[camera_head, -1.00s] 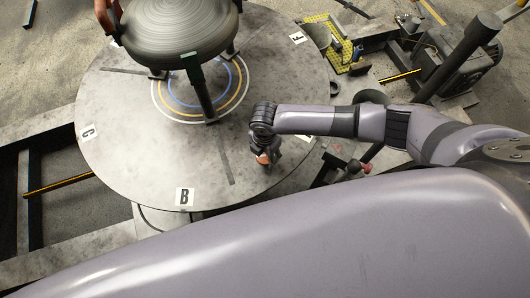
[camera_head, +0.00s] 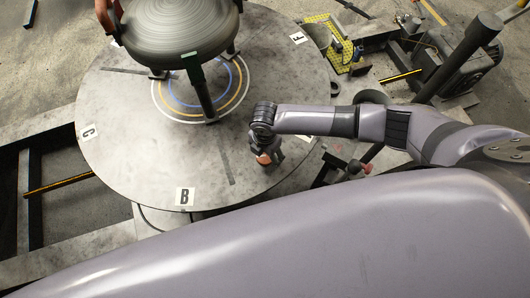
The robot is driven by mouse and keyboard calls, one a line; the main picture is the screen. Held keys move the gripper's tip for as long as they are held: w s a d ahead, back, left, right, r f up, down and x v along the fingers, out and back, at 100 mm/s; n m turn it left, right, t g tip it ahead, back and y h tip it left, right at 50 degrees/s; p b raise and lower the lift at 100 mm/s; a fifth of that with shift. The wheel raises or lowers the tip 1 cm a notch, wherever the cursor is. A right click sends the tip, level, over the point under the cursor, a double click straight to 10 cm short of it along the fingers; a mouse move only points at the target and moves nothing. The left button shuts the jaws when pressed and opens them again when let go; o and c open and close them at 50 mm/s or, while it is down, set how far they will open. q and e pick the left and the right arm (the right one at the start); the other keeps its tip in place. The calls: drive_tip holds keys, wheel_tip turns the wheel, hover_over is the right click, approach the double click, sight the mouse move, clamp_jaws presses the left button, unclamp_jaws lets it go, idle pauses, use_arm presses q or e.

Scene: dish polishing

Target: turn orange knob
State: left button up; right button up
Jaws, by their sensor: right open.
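My right gripper (camera_head: 266,160) hangs at the end of my right arm, over the round plate's right-hand part. It is small and partly hidden by the wrist, and its fingers are open. A small orange patch (camera_head: 264,158) shows at its fingertips. I cannot tell whether this is a knob or part of the gripper. A small reddish-orange knob-like piece (camera_head: 366,168) shows to the right, beyond the plate's edge and apart from the gripper. My left gripper is not in view.
The large round metal plate (camera_head: 130,140) carries letter labels. A big ridged dish (camera_head: 180,30) stands over it on supports, with orange-brown parts (camera_head: 107,15) at left. Machinery with a dark post (camera_head: 460,60) stands at right. The plate's lower left is clear.

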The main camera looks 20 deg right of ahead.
sight(265, 156)
drive_tip(key=shift+r, duration=0.2)
wheel_tip(265, 156, up, 12)
drive_tip(key=shift+f, duration=0.2)
drive_tip(key=shift+s+a, duration=0.1)
idle(1.6)
